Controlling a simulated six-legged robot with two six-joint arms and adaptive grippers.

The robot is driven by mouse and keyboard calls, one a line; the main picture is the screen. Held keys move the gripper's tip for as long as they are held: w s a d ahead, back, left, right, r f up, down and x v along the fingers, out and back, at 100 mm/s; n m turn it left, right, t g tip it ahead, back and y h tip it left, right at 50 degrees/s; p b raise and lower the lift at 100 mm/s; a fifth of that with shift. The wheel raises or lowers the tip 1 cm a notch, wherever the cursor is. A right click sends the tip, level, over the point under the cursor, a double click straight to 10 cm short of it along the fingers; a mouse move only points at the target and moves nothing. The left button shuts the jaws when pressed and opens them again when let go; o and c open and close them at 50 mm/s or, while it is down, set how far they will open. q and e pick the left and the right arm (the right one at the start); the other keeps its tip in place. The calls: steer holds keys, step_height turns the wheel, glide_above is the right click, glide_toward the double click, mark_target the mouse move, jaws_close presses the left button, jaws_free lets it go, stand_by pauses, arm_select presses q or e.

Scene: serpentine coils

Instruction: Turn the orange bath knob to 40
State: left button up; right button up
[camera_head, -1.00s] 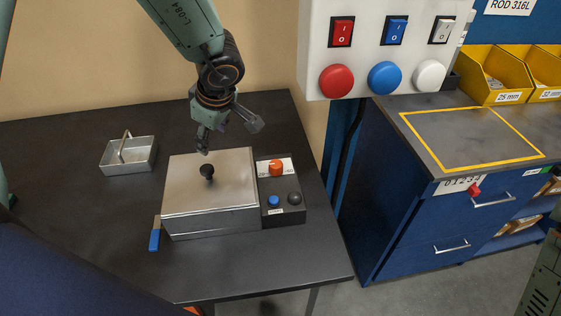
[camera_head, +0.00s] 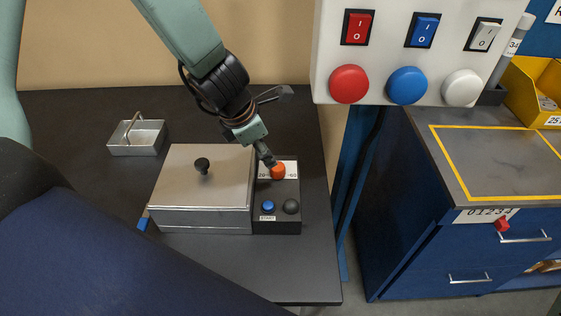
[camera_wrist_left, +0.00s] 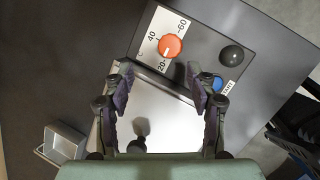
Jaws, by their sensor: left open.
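The orange bath knob (camera_head: 278,171) sits on a white scale plate on the dark control box (camera_head: 263,224) beside the steel bath. In the left wrist view the knob (camera_wrist_left: 170,46) shows a pale mark that seems to point towards 20. The 40 and 60 labels stand further round the scale. My left gripper (camera_head: 266,158) is just above and left of the knob in the head view. In the left wrist view its fingers (camera_wrist_left: 166,95) are spread apart with nothing between them, and the knob lies beyond the tips. My right gripper is out of view.
The lidded steel bath (camera_head: 205,180) with a black lid knob (camera_head: 202,165) stands left of the control box. A blue button (camera_head: 268,206) and dark round knob (camera_head: 291,206) sit in front of the orange knob. A handled metal tray (camera_head: 137,137) lies at left.

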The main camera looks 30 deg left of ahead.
mark_target(277, 166)
arm_select(q)
steer(key=f+n+b, duration=0.1)
steer(key=d+f+n+b, duration=0.1)
steer(key=w+d+f+n+b, duration=0.1)
steer(key=f+n+b, duration=0.1)
steer(key=shift+w+f, duration=0.1)
steer(key=shift+w+f+b, duration=0.15)
steer(key=shift+f+b, duration=0.2)
steer(key=shift+w+a+f+h+b, duration=0.15)
steer(key=shift+f+h+b, duration=0.15)
steer(key=shift+f+b, duration=0.6)
steer(key=shift+w+d+f, duration=0.3)
steer(key=shift+w+d, duration=0.05)
steer(key=shift+w, duration=0.05)
steer(key=shift+s+a, duration=0.2)
steer(key=shift+r, duration=0.1)
steer(key=shift+c, duration=0.8)
steer(key=shift+w+d, duration=0.15)
steer(key=c, duration=1)
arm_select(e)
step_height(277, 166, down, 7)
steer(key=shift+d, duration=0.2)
